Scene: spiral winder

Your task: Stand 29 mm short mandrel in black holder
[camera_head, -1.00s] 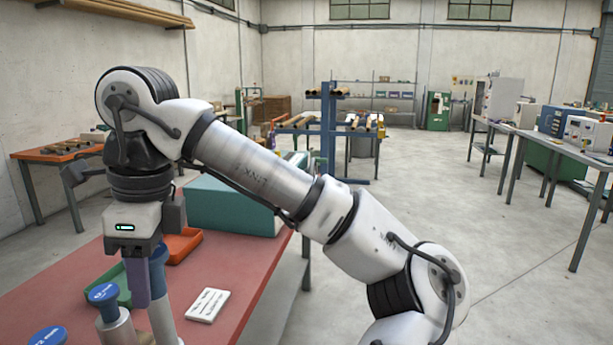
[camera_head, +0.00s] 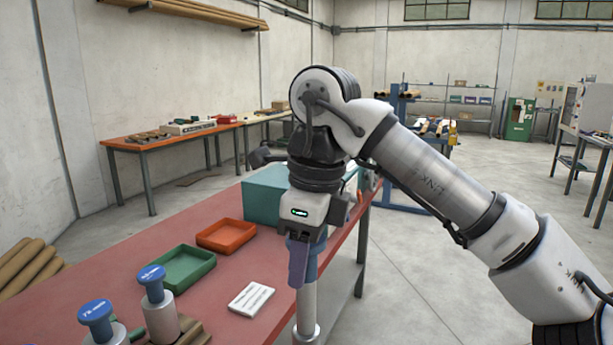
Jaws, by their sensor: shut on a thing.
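My gripper (camera_head: 301,262) points down over the front right part of the red bench. It is shut on a mandrel (camera_head: 307,302) with a blue top and a pale metal shaft. The mandrel hangs upright, with a wider ring low on it, near the bottom edge of the picture. I cannot tell its size marking or whether its foot touches anything. Two other blue-capped mandrels stand at the lower left: one at the front (camera_head: 97,322) and one behind it (camera_head: 153,297). Their cap labels are too small to read. I cannot make out a black holder.
The red bench (camera_head: 120,250) bears a green tray (camera_head: 182,268), an orange tray (camera_head: 226,237), a white card (camera_head: 250,299) and a teal box (camera_head: 265,195). Brown tubes (camera_head: 28,268) lie at the far left. Open floor lies right of the bench.

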